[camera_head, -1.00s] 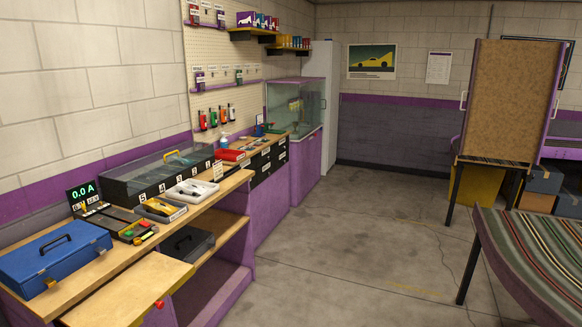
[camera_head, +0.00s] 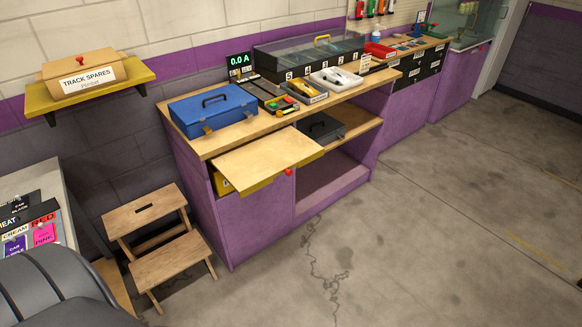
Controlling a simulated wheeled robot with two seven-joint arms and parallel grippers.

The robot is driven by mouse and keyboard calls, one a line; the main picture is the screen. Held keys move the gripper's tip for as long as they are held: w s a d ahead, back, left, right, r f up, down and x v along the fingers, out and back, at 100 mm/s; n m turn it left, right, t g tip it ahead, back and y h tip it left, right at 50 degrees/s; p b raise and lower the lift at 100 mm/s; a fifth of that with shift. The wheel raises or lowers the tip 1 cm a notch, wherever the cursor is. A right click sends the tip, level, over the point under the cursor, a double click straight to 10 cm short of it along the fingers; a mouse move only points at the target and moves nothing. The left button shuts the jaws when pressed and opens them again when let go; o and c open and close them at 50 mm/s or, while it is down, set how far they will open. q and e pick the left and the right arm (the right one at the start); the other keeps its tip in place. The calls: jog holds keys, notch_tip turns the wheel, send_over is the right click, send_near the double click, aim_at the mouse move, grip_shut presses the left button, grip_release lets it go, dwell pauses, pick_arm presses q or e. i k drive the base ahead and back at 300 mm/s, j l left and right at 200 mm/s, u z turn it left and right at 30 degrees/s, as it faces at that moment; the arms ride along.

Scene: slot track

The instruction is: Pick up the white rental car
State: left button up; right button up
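I cannot make out a white rental car in the camera_head view. A white tray (camera_head: 336,82) with small dark items in it sits on the wooden workbench (camera_head: 236,138); its contents are too small to tell. A long dark case (camera_head: 308,58) with a clear lid and numbered front stands behind it, and I cannot tell what is inside. Neither of my grippers is in view.
A pull-out board (camera_head: 255,160) juts forward. A wooden step stool (camera_head: 172,262) stands left. A track spares box (camera_head: 82,75) sits on a shelf. The floor (camera_head: 430,235) at right is clear.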

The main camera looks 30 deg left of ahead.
aim_at(336, 77)
jog(key=i+u, duration=0.15)
jog(key=i, duration=0.4)
jog(key=i+u, duration=0.15)
jog(key=i, duration=0.35)
jog(key=i+l+u, duration=0.15)
jog(key=i, duration=0.4)
jog(key=i+l+u, duration=0.15)
jog(key=i, duration=0.35)
jog(key=i+l+u, duration=0.15)
jog(key=i+l, duration=0.2)
jog(key=i, duration=0.15)
